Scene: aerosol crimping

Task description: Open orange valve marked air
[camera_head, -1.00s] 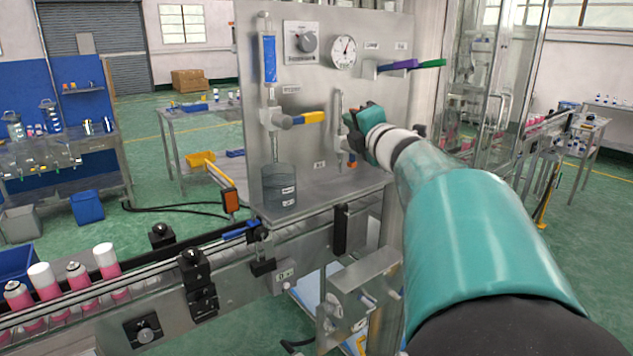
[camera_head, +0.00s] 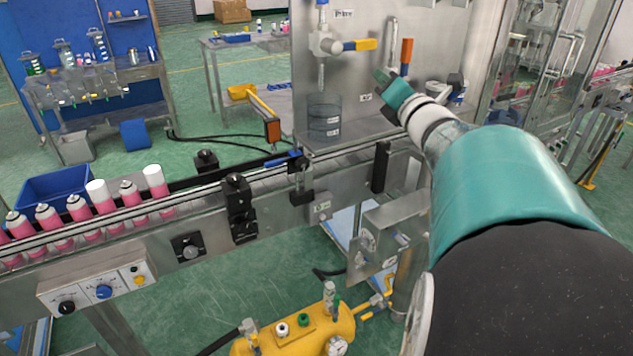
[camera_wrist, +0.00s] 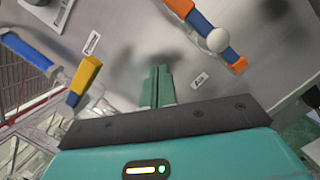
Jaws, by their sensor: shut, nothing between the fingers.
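The orange valve handle (camera_head: 406,55) stands upright beside a metal pipe on the steel panel, above and right of a small label (camera_head: 365,97). The wrist view shows the orange handle (camera_wrist: 181,8) at the top right, with blue parts and a white ball, and the label reads "Air" (camera_wrist: 199,80). My gripper (camera_head: 384,80) is shut and empty. It is below and left of the orange handle, in front of the panel. Its teal fingers are together in the wrist view (camera_wrist: 158,85), apart from the handle. Part of the valve's lower end is hidden behind my gripper in the head view.
A yellow-and-blue valve handle (camera_head: 352,45) is on the same panel to the left, above a dark clear cylinder (camera_head: 324,118). A conveyor with pink-and-white cans (camera_head: 103,197) runs in front. A yellow tank (camera_head: 300,332) stands below. Clear panel lies around the fingers.

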